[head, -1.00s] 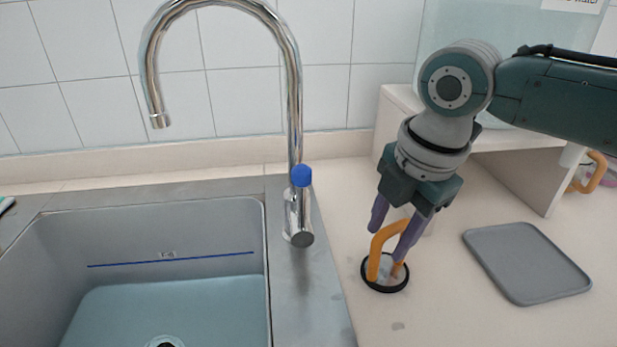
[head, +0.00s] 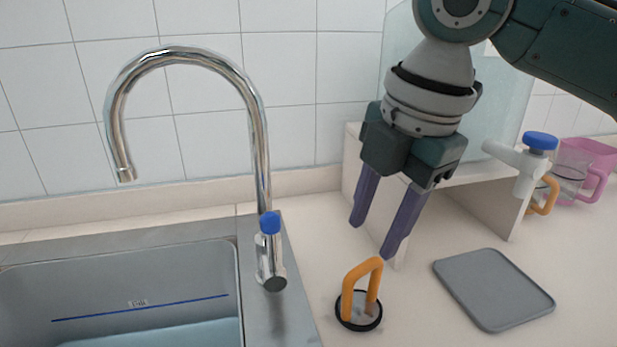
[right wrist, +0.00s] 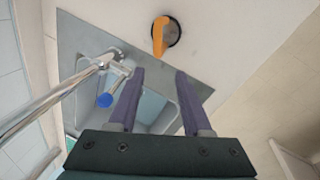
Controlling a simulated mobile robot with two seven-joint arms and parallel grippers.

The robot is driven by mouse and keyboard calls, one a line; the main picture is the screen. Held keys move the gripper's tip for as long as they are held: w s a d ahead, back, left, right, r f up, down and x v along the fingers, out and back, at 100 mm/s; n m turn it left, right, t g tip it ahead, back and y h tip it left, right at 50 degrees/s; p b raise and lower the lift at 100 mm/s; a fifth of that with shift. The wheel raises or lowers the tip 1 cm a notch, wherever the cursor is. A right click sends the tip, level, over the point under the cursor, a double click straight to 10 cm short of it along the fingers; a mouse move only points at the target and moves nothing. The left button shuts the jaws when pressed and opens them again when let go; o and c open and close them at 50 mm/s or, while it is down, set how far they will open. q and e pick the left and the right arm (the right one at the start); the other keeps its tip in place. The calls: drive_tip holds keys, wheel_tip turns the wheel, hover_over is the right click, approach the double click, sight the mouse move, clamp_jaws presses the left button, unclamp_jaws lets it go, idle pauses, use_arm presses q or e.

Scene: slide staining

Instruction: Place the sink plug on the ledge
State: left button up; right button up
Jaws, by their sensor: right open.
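The sink plug (head: 359,310) has a black ring base and an orange loop handle. It stands upright on the pale ledge (head: 310,265) to the right of the sink. My right gripper (head: 372,238) is open and empty above the plug, apart from its handle. In the right wrist view the plug (right wrist: 164,36) lies beyond the open fingertips (right wrist: 159,72). The grey sink (head: 120,290) holds bluish water at the left. My left gripper does not show.
A chrome tap (head: 258,150) with a blue knob rises between sink and ledge. A grey mat (head: 493,289) lies right of the plug. A pale stand (head: 475,195) with a white, blue-topped spigot (head: 530,160) is behind. A pink jug (head: 590,165) is at far right.

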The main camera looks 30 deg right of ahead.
drive_tip(key=s+a+f+m+y, duration=0.1)
drive_tip(key=s+a+f+m, duration=0.2)
drive_tip(key=s+a+f, duration=0.25)
drive_tip(key=s+d+f+m+t+h, duration=0.1)
drive_tip(key=s+f+m, duration=0.1)
drive_tip(key=s+m, duration=1)
drive_tip(key=shift+d+f+m, duration=0.15)
drive_tip(key=shift+d+m, duration=0.1)
drive_tip(key=shift+m, duration=0.95)
drive_tip(key=shift+s, duration=0.1)
